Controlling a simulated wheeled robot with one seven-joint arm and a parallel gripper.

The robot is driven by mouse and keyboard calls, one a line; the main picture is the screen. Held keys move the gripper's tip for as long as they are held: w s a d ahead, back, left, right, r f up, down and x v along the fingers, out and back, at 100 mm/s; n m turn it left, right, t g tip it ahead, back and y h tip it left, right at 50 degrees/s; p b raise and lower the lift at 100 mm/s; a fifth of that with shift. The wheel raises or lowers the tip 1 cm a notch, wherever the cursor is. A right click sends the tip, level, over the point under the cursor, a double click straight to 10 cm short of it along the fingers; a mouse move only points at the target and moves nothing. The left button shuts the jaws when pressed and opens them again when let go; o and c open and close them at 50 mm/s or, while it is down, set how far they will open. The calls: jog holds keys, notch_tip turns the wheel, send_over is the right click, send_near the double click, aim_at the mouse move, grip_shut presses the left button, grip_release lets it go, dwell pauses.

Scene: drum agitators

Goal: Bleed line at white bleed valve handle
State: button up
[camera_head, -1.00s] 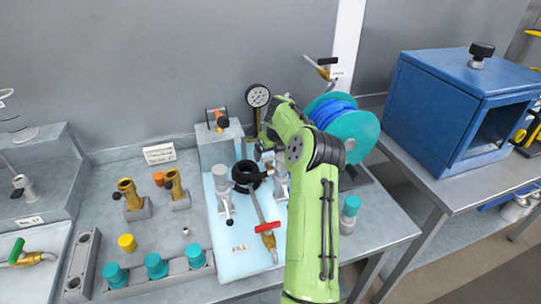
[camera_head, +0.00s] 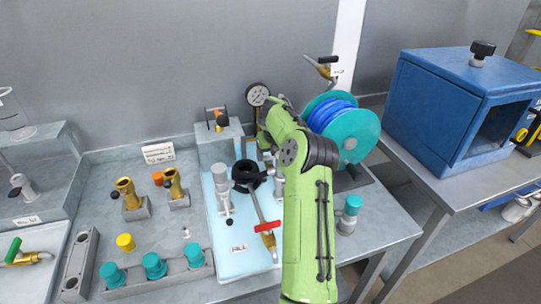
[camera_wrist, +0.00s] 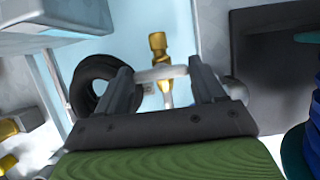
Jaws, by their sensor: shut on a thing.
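The white bleed valve handle (camera_wrist: 163,73) spans the gap between my fingers in the wrist view. A brass fitting (camera_wrist: 158,45) stands just beyond it, and a brass stem shows below. My gripper (camera_wrist: 160,72) is shut on the handle, one finger at each end of it. In the head view my green arm reaches over the light-blue panel and hides the handle and most of my gripper.
A black ring (camera_head: 248,175) and a red-handled brass valve (camera_head: 266,227) lie left of my arm. A gauge (camera_head: 257,95) stands behind. A teal reel with blue hose (camera_head: 342,125) is close on the right. Brass fittings (camera_head: 126,190) and teal caps (camera_head: 155,265) stand further left.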

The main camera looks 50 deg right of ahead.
jog(key=o, duration=1)
jog(key=shift+o, duration=0.2)
jog(key=p+v, duration=0.2)
jog(key=v, duration=1.3)
jog(key=shift+s+r, duration=0.2)
jog(key=shift+r, duration=0.15)
jog(key=shift+a, duration=0.1)
